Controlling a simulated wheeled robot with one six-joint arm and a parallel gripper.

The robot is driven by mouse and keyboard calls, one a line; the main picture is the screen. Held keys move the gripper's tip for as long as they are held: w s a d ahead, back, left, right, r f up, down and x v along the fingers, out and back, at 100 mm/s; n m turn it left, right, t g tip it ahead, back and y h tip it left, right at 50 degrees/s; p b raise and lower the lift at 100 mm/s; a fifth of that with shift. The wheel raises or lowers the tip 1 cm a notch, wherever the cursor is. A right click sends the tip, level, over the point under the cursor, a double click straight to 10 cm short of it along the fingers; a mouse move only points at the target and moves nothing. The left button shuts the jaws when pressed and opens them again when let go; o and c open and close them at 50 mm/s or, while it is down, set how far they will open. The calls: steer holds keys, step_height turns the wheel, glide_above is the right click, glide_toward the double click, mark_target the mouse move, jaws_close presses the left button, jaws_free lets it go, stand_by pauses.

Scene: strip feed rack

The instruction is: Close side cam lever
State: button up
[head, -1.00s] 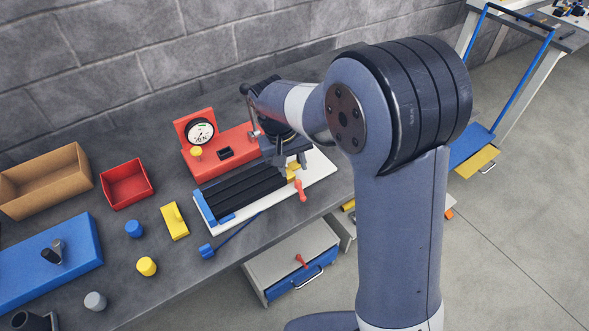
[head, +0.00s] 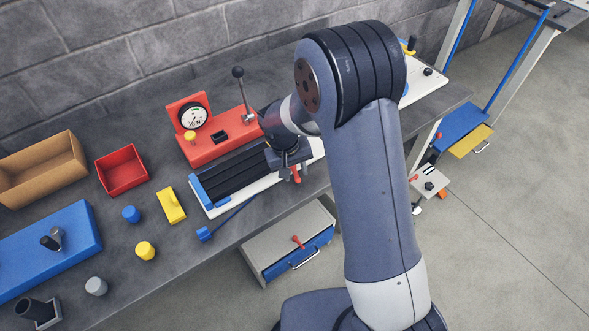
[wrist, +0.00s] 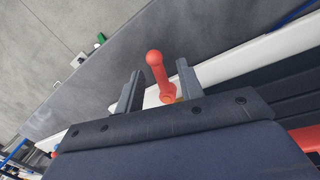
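The side cam lever is a red handle with a rounded knob (wrist: 157,68), at the front right end of the white fixture plate (wrist: 232,63). In the head view, part of the red lever (head: 296,175) shows beside my gripper (head: 292,171). In the wrist view, my gripper (wrist: 159,76) is open, with one finger on each side of the lever. I see gaps between the lever and both fingers. My gripper hides the lever's base and the right end of the fixture in the head view.
Behind the fixture stands a red block (head: 212,144) with a dial gauge and an upright black-knobbed lever (head: 242,95). Black rails (head: 240,172) lie left of my gripper. A red bin (head: 121,170) and yellow block (head: 172,206) stand farther left. A drawer unit (head: 290,240) is below the bench.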

steer(key=shift+c, duration=0.2)
jaws_close()
steer(key=shift+a, duration=0.1)
steer(key=m+b, duration=0.1)
steer(key=m, duration=0.2)
steer(key=shift+a+f+g+b, duration=0.1)
steer(key=shift+a+g+b, duration=0.2)
steer(key=shift+a+b, duration=0.1)
steer(key=m, duration=0.1)
steer(key=a+m+b, duration=0.1)
steer(key=shift+w+m, duration=0.15)
steer(key=shift+m, duration=0.15)
steer(key=m, duration=0.2)
steer(key=a+m+g, duration=0.1)
steer(key=m, duration=0.1)
steer(key=shift+w, duration=0.35)
steer(key=shift+w+a+m+g+y+b, duration=0.15)
steer(key=shift+m, duration=0.55)
steer(key=shift+w+a+m+g+y+b, duration=0.15)
steer(key=shift+m, duration=0.55)
